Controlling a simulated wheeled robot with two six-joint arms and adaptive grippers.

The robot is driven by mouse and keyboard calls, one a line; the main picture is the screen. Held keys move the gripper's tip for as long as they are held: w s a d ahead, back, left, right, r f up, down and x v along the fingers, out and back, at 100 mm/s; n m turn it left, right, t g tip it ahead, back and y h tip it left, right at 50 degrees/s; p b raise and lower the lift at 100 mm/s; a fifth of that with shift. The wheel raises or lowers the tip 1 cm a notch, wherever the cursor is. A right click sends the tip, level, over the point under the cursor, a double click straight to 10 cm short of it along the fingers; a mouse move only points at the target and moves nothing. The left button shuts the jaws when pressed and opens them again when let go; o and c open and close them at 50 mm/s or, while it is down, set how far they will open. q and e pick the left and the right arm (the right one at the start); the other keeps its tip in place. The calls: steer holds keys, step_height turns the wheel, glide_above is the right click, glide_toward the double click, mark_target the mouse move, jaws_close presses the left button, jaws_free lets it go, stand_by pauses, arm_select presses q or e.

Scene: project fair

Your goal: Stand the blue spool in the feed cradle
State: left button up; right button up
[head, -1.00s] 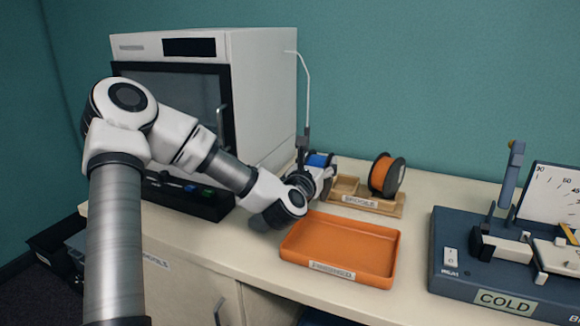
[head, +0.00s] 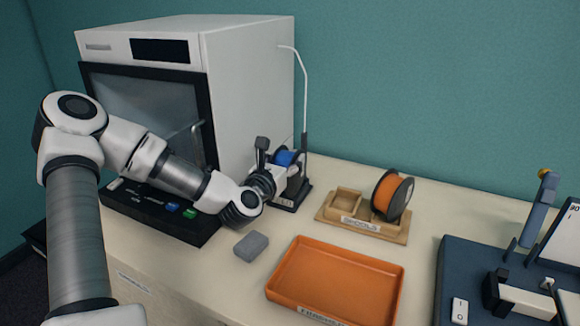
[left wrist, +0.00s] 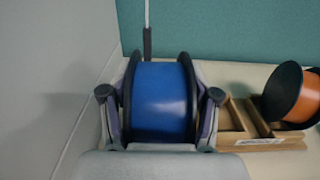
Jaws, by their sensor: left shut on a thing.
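The blue spool (head: 285,158), with black flanges, is upright beside the white printer's right side. My left gripper (head: 268,180) is shut on it. In the left wrist view the spool (left wrist: 164,100) sits between the two fingers (left wrist: 160,105), one at each black flange. The feed cradle (head: 293,198), a dark stand with a small label, shows below the spool, at the foot of the thin feed tube. The gripper and spool hide much of it. I cannot tell whether the spool rests in it. My right gripper is out of view.
A wooden spool holder (head: 338,208) with an orange spool (head: 392,195) stands to the right. An orange tray (head: 335,280) lies in front. A grey block (head: 251,245) lies near the gripper. The printer (head: 245,100) stands close on the left. A blue-grey device (head: 480,270) is at right.

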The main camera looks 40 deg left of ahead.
arm_select(q)
steer(key=w+a+f+b, duration=0.2)
steer(key=w+a+f, duration=0.2)
steer(key=w, duration=0.2)
steer(key=shift+a+b, duration=0.2)
steer(key=shift+b, duration=0.1)
steer(key=shift+f+b, duration=0.6)
steer(key=shift+b, duration=0.4)
steer(key=o, duration=1.6)
steer(key=shift+r, duration=0.1)
steer(key=shift+c, duration=0.2)
